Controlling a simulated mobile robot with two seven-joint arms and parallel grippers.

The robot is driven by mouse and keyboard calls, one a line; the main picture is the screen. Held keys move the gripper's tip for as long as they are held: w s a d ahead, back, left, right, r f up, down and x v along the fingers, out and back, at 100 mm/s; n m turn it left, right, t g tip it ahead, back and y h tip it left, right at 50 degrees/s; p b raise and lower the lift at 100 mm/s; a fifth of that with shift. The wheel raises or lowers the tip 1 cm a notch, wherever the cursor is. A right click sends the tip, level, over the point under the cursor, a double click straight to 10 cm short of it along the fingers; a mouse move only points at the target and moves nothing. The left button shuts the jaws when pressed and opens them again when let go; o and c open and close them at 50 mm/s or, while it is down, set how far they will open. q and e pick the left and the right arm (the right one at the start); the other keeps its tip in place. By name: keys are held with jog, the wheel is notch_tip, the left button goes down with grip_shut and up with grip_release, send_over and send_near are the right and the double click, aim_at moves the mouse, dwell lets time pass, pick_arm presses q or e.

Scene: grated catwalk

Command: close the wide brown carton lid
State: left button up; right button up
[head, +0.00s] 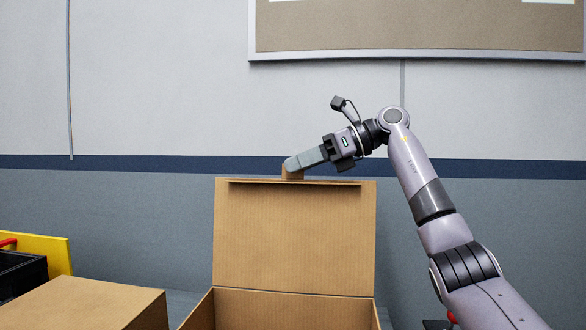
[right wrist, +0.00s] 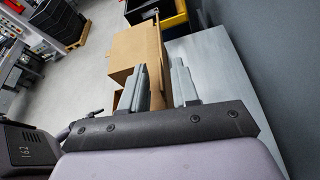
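The wide brown carton (head: 290,305) stands at the lower middle of the head view, its front cut off by the frame. Its lid (head: 295,235) is up, roughly vertical at the back, with a small tab (head: 291,173) on its top edge. My right gripper (head: 293,163) is at that tab, reaching in from the right. In the right wrist view its two fingers (right wrist: 160,85) are apart, with brown cardboard (right wrist: 155,75) seen in the gap between them, closer to the left finger. I cannot tell whether they touch it. My left gripper is in neither view.
Another brown box (head: 85,305) stands at the lower left, beside a yellow panel (head: 45,252) and a black bin (head: 20,272). A grey wall (head: 150,110) with a framed board (head: 420,25) is behind the carton. The space above the carton's opening is clear.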

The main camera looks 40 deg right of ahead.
jog(key=shift+x, duration=0.85)
grip_shut()
dwell(0.8)
